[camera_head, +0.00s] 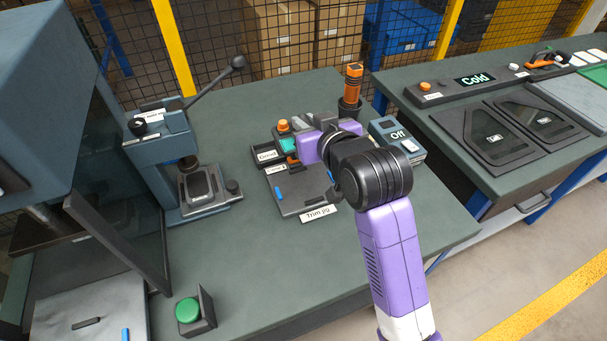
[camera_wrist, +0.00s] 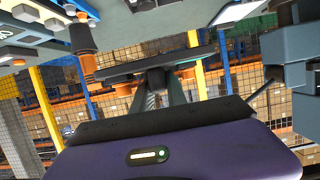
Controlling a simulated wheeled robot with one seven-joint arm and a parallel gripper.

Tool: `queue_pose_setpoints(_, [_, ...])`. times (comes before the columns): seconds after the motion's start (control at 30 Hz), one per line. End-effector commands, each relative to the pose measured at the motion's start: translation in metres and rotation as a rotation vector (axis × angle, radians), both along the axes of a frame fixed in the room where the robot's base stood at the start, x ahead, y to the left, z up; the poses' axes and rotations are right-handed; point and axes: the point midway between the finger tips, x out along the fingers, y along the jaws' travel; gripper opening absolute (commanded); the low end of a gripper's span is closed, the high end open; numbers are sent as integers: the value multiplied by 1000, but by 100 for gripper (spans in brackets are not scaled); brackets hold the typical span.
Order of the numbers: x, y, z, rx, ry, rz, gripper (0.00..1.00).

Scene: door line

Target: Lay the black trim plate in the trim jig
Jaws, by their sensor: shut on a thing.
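The trim jig (camera_head: 292,190) is a grey plate with a blue pin at its left, lying on the green bench and labelled "Trim jig". My gripper (camera_wrist: 163,82) is shut on the black trim plate (camera_wrist: 125,69), which shows nearly edge-on as a dark bar across the fingertips in the wrist view. In the head view my purple hand (camera_head: 308,147) is above the far edge of the jig. My wrist hides the fingertips and most of the held plate there. I cannot tell the exact gap between plate and jig.
A lever press (camera_head: 160,150) stands left of the jig. Small labelled trays (camera_head: 265,153), an orange-handled tool (camera_head: 353,85) in a holder and a box reading "Off" (camera_head: 398,136) stand close behind and right. A green button (camera_head: 188,309) is at the front. Bench between is clear.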

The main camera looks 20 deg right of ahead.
Motion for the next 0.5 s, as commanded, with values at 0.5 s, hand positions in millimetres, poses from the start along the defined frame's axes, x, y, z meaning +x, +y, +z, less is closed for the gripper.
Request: queue_pose_setpoints(0.5, [0,0,-114,0,1,0,0])
